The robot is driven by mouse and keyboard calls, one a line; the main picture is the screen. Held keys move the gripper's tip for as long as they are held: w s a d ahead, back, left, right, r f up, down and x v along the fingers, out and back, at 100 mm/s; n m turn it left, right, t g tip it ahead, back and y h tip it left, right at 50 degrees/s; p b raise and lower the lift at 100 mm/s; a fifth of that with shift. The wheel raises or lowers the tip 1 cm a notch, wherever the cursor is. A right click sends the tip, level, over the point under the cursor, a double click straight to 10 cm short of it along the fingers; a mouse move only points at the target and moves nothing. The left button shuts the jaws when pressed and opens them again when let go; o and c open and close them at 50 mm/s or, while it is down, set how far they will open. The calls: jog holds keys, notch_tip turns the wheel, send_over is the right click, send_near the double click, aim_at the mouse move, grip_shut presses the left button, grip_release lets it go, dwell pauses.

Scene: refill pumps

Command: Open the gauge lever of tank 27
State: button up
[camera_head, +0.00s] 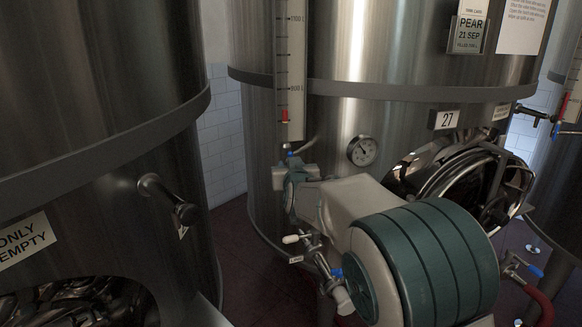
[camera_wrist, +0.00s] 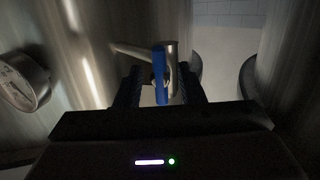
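Tank 27 (camera_head: 345,60) is the steel tank in the middle of the head view, with a number plate (camera_head: 445,120). Its level gauge (camera_head: 291,60) is an upright scale strip with a red marker low on it. At its foot is the small blue gauge lever (camera_head: 290,154), partly hidden by my arm. In the wrist view the blue lever (camera_wrist: 160,76) lies lengthwise up the picture, in front of a metal valve fitting (camera_wrist: 172,52). My gripper (camera_wrist: 160,84) is open, with one dark finger on each side of the lever and gaps between. Contact cannot be told.
A dial thermometer (camera_head: 362,150) sits right of the gauge foot; it also shows in the wrist view (camera_wrist: 22,82). A neighbouring tank (camera_head: 90,90) with a protruding outlet (camera_head: 170,198) stands at left. A round hatch (camera_head: 470,180) is at right.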

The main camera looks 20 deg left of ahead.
jog(key=shift+s, duration=0.1)
jog(key=b+v, duration=0.1)
jog(key=v, duration=1.2)
jog(key=shift+s+d, duration=0.25)
jog(key=shift+s, duration=0.05)
jog(key=shift+r, duration=0.1)
jog(key=s+d+f+m+g+h+p, duration=0.1)
jog(key=s+d+f+g+h, duration=0.15)
jog(key=d, duration=0.75)
jog(key=s+d+f+m+g+h+p, duration=0.1)
jog(key=s+d+f+g, duration=0.3)
jog(key=d, duration=0.6)
jog(key=s+d+f+m+g+h, duration=0.1)
jog(key=s+d+f+g+h, duration=0.1)
jog(key=s+d, duration=0.5)
jog(key=s+d+f+m+g+h+p, duration=0.1)
jog(key=s+d+f+m+g, duration=0.1)
jog(key=s+d, duration=0.5)
jog(key=s+f+g, duration=0.1)
jog(key=s, duration=0.2)
jog(key=shift+s+f+m+g+h, duration=0.25)
jog(key=shift+f+m+g+h, duration=0.05)
jog(key=shift+g+h, duration=0.05)
jog(key=shift+o, duration=0.2)
